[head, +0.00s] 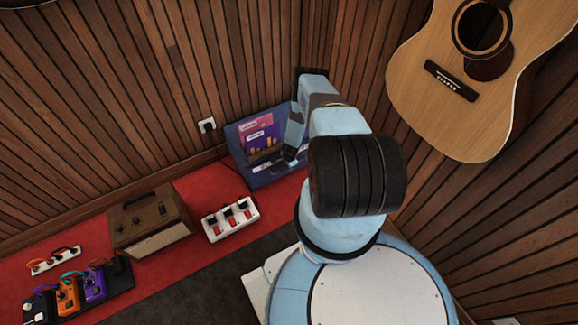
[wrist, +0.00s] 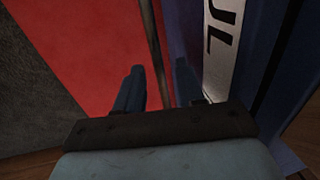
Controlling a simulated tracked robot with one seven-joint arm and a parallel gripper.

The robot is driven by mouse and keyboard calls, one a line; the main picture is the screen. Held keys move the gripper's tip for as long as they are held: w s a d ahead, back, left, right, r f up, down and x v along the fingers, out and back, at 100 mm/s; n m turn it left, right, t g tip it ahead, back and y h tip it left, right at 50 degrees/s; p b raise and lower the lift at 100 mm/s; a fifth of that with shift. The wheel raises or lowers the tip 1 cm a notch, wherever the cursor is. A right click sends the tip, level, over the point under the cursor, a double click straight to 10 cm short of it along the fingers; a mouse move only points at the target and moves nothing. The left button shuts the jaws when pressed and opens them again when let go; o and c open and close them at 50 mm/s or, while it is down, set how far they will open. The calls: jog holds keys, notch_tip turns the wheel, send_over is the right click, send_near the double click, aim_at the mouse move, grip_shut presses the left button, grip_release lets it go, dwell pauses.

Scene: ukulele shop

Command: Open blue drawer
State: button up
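The blue drawer unit (head: 240,143) stands low in the corner on the red floor strip, partly hidden by my arm. In the wrist view its blue front (wrist: 183,22) with a white lettered label (wrist: 222,50) fills the right side. My gripper (wrist: 159,88) is beside this front with its two fingers apart. It shows at the unit's front in the head view (head: 287,158). A thin brown bar (wrist: 151,45), perhaps the handle, runs between the fingers; I cannot tell whether either finger touches it. The drawer looks shut, though my arm hides part of it.
A colorful picture (head: 258,135) is on the unit. A white switch box (head: 230,220), a brown amplifier (head: 148,222) and several pedals (head: 80,290) are to the left. A guitar (head: 470,85) hangs on the right slatted wall. Dark floor (head: 190,285) in front is clear.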

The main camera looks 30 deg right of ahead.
jog(key=shift+f, duration=0.1)
grip_shut()
dwell(0.4)
